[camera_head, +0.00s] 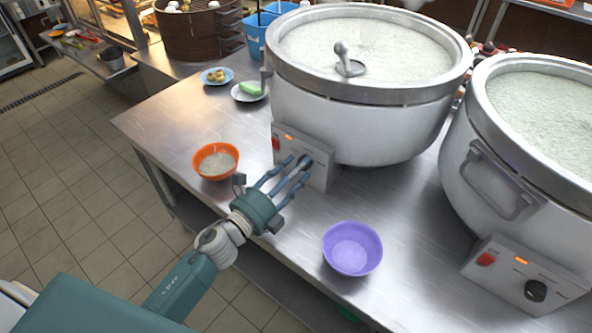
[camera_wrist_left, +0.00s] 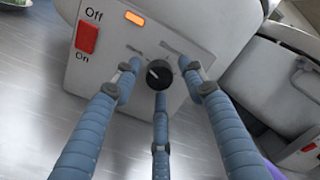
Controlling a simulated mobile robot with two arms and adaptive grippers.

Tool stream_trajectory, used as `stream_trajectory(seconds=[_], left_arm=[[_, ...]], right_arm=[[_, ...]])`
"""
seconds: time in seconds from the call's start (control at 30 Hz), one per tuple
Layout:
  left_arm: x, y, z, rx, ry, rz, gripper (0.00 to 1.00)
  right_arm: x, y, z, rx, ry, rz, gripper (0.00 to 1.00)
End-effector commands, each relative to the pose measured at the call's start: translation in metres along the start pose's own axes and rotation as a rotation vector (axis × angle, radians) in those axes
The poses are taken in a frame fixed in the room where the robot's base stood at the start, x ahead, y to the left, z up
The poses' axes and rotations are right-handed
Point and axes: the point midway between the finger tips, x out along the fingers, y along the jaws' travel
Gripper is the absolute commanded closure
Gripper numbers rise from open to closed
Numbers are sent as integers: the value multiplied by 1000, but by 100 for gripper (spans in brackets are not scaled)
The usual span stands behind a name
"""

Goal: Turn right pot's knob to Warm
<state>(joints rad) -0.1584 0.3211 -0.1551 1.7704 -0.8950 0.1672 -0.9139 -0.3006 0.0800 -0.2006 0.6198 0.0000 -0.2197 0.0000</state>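The right pot (camera_head: 480,185) is a large white stockpot of congee at the right edge. Its control box has a black knob (camera_head: 536,290), a red switch (camera_head: 486,259) and a lit orange lamp. The knob's setting is too small to read. My left gripper (camera_head: 297,168) is at the left pot's control box (camera_head: 318,175), away from the right pot. In the left wrist view its three fingers are open and spread around the left pot's black knob (camera_wrist_left: 159,74); I cannot tell whether they touch it. My right gripper is out of view.
The left pot (camera_head: 360,120) has a ladle (camera_head: 348,62) in it. An orange bowl (camera_head: 215,161) and a purple bowl (camera_head: 352,248) stand near the steel table's front edge. Bare tabletop lies between the purple bowl and the right control box.

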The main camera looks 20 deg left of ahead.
Motion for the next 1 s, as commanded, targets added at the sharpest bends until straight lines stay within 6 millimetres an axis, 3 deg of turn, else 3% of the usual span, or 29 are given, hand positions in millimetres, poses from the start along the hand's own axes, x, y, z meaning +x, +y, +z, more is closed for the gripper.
stream_trajectory(seconds=[0.37,0.8,1.0], left_arm=[[-7,2,-2,0,3,4,53],[-92,2,-2,-2,3,6,53],[-115,2,-2,-1,2,4,53]], right_arm=[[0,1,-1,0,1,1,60],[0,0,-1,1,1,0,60],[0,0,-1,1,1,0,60]])
